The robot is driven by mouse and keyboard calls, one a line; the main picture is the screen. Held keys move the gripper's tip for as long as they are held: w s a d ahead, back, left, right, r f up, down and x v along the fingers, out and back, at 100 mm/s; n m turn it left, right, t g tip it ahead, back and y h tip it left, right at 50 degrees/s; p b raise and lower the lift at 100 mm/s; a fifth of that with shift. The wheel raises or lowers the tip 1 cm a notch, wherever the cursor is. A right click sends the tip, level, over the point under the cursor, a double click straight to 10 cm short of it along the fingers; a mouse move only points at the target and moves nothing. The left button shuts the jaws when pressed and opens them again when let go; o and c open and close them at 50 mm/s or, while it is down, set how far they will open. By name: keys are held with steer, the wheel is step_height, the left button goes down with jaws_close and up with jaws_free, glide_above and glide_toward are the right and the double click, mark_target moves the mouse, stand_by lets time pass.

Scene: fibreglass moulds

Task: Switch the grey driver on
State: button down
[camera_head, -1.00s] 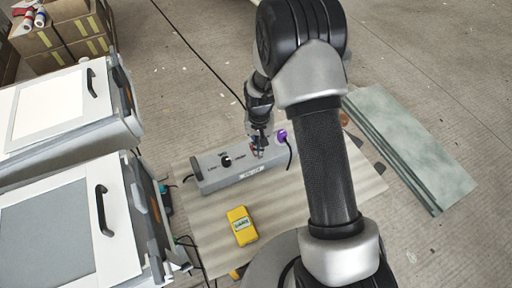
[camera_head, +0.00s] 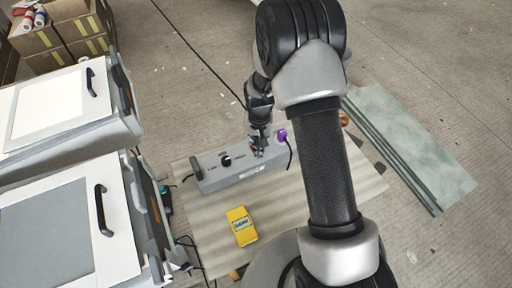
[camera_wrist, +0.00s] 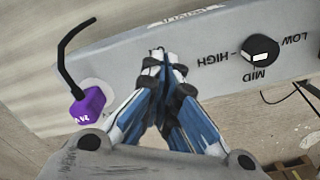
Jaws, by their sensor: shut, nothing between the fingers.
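The grey driver (camera_head: 222,178) is a long grey box lying on a beige board. Its top carries a black knob (camera_wrist: 260,51) marked LOW, MID and HIGH; the knob also shows in the head view (camera_head: 226,161). A purple plug (camera_wrist: 87,104) with a black cable sits at its other end. My gripper (camera_wrist: 160,66) is shut and empty, with its fingertips over the driver's top between the knob and the plug. A small dark piece shows at the fingertips; I cannot tell whether it is a switch or whether they touch it. My gripper also shows in the head view (camera_head: 259,151).
A yellow meter (camera_head: 242,226) lies on the beige board (camera_head: 200,224) in front of the driver. White-fronted cabinets (camera_head: 70,235) with black handles stand at left. Grey-green panels (camera_head: 415,150) lie at right. Cardboard boxes (camera_head: 65,35) stand at the back left.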

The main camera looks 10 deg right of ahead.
steer(key=shift+f+b, duration=0.55)
steer(key=shift+f, duration=0.3)
stand_by(0.3)
steer(key=shift+r+p, duration=2.45)
steer(key=shift+r, duration=1.05)
steer(key=shift+r, duration=0.1)
